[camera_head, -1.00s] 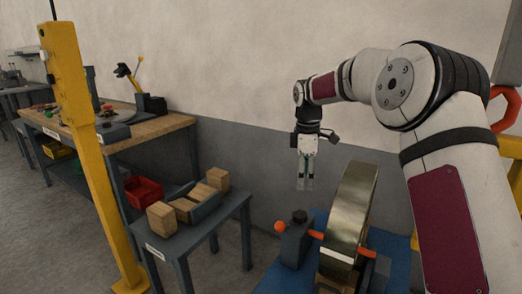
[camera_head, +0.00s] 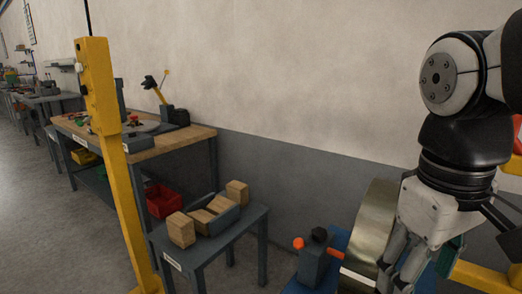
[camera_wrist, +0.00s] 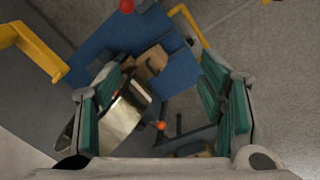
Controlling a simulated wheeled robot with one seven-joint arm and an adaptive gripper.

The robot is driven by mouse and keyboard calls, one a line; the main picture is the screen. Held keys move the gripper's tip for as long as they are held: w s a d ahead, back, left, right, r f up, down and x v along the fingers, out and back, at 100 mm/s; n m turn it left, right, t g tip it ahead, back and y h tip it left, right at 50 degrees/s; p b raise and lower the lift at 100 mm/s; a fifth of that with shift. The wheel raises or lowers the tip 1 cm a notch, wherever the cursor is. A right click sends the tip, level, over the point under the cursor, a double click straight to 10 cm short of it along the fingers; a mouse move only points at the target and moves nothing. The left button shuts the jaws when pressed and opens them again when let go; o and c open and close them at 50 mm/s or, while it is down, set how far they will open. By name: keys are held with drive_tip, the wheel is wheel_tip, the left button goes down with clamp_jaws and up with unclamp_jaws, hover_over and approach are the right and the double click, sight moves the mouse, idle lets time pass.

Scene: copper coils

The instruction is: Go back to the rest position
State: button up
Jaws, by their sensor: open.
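My gripper (camera_head: 405,268) is at the right of the head view, pointing down, in front of and partly covering a large metal coil (camera_head: 372,222). In the wrist view my gripper (camera_wrist: 165,110) shows its two green-lined fingers spread wide with nothing held between them. The coil (camera_wrist: 112,122) shows there below, beside the left finger, which hides part of it. I cannot tell how far the gripper is from the coil.
The coil stands on a blue base (camera_head: 340,240) beside a grey block with orange knobs (camera_head: 312,258). A small grey table (camera_head: 258,216) with wooden blocks is left of it. A yellow post (camera_head: 112,150) stands further left. A workbench (camera_head: 190,138) is behind. Floor at left is clear.

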drive_tip(key=s+f+m, duration=0.3)
drive_tip(key=s+f, duration=0.2)
drive_tip(key=s, duration=0.5)
wheel_tip(320, 180, up, 18)
drive_tip(key=t+y+p, duration=0.1)
drive_tip(key=t+p, duration=0.2)
drive_tip(key=p, duration=1.4)
drive_tip(key=shift+s+a+r+t, duration=0.2)
drive_tip(key=shift+s+a+t, duration=0.1)
drive_tip(key=shift+c, duration=0.6)
